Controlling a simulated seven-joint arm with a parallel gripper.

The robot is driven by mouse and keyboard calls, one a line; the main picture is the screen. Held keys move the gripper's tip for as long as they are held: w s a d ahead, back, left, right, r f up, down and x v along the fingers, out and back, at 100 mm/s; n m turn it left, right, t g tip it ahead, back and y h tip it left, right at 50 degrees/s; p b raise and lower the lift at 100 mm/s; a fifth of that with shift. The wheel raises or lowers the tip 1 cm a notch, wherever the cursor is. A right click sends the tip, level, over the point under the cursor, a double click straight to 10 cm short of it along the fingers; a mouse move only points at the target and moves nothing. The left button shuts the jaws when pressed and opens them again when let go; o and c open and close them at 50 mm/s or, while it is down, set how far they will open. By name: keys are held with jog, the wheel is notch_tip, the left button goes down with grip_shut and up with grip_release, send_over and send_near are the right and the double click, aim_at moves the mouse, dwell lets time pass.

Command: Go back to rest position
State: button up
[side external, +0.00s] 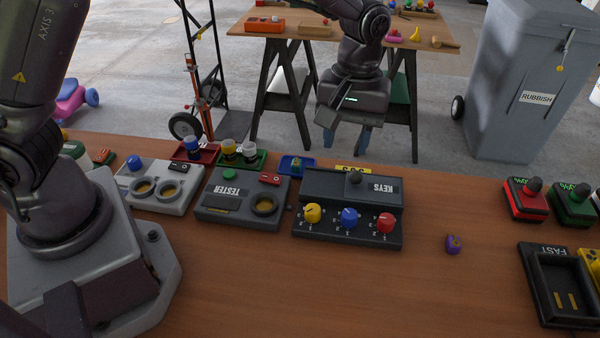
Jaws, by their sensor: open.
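My gripper (346,132) hangs in the air at the upper middle of the side external view. It points down, above and behind the dark KEYS box (352,188). Its two fingers stand apart and nothing shows between them. The KEYS box carries a yellow knob (312,213), a blue knob (349,217) and a red knob (385,222) along its front. The gripper is clear of the box and touches nothing that I can see.
A TESTER box (225,208) and a light grey box (181,198) stand left of the KEYS box. A small purple piece (453,244) lies alone on the wooden table. A FAST tray (541,301) and red (525,204) and green (573,209) joystick boxes sit at right. The front middle is clear.

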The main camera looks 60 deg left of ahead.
jog(key=s+a+r+m+t, duration=0.3)
jog(key=s+a+r, duration=0.3)
jog(key=s, duration=0.4)
jog(key=s+a+r+m+t, duration=0.3)
jog(key=s+a+r+m, duration=0.2)
jog(key=s+r, duration=0.3)
jog(key=s+a, duration=0.1)
jog(key=s, duration=0.1)
jog(key=shift+s+a+r, duration=0.2)
jog(key=shift+s+r, duration=0.1)
dwell(0.4)
